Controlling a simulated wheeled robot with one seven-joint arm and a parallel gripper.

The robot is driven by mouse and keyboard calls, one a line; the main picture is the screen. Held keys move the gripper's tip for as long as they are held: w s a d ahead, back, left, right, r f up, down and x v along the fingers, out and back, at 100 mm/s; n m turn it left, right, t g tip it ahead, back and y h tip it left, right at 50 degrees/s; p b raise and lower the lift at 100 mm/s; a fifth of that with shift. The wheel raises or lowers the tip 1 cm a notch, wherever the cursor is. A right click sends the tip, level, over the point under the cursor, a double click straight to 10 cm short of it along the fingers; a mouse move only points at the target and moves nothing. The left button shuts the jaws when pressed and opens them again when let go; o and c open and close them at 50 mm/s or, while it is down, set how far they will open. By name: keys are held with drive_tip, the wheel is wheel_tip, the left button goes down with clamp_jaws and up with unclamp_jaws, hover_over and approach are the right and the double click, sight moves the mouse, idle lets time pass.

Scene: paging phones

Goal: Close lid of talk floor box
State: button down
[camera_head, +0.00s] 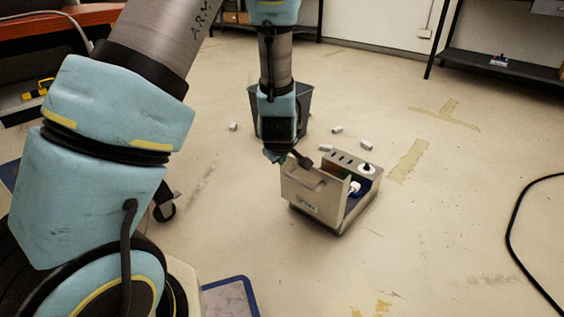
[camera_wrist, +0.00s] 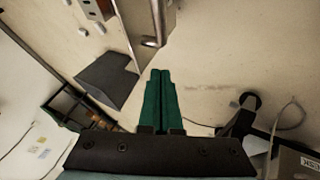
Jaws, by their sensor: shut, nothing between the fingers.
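The metal floor box (camera_head: 359,206) stands on the floor right of centre in the head view. Its lid (camera_head: 316,197) stands raised at the front left side, with a bar handle (camera_head: 304,181) on its outer face. In the wrist view the handle (camera_wrist: 153,42) and part of the lid are at the top. My gripper (camera_wrist: 160,72) has its green fingers together and empty, just short of the handle and apart from it. In the head view the fingertips are hard to make out beside the lid.
A dark bin (camera_head: 303,106) stands behind my gripper and also shows in the wrist view (camera_wrist: 106,80). Several small pale blocks (camera_head: 366,146) lie on the floor behind the box. A black cable (camera_head: 512,230) runs at the right. Floor right of the box is clear.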

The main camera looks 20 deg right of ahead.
sight(288, 172)
drive_tip(key=w+d+f+b, duration=0.1)
drive_tip(key=f, duration=0.1)
drive_tip(key=w+d+f+b, duration=0.1)
drive_tip(key=w, duration=0.1)
drive_tip(key=w+d+f+b, duration=0.1)
drive_tip(key=w+d+f, duration=0.1)
drive_tip(key=shift+f+b, duration=0.3)
drive_tip(key=shift+w+d+r, duration=0.15)
drive_tip(key=shift+w+d, duration=0.25)
drive_tip(key=shift+d, duration=0.15)
drive_tip(key=shift+r, duration=0.1)
